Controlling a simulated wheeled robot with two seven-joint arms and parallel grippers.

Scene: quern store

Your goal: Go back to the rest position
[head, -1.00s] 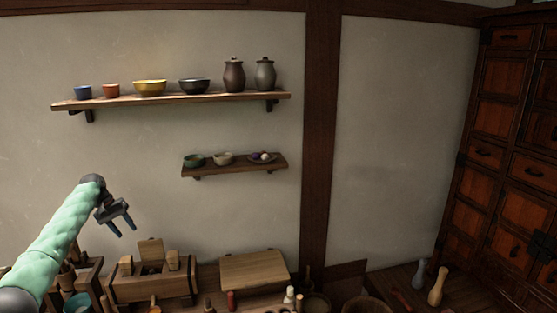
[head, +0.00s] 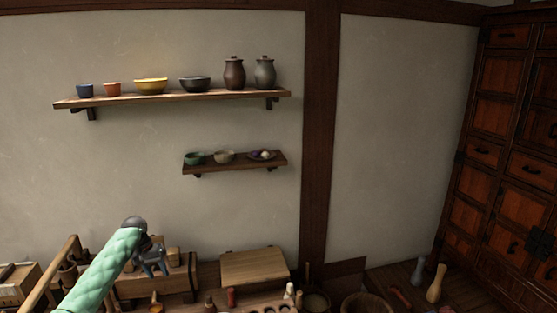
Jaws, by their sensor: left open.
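My left gripper (head: 153,267) is at the lower left in the head view, at the end of my green-sleeved arm. Its dark fingers point down and are apart, with nothing seen between them. It shows in front of a wooden box (head: 178,283) and partly hides it. I cannot tell whether it touches the box. My right gripper is not in view.
An upper shelf (head: 190,97) holds cups, bowls and two lidded jars. A lower shelf (head: 235,165) holds small bowls and a plate. A flat wooden box (head: 254,268) sits right of my gripper. A cabinet (head: 505,160) stands at the right.

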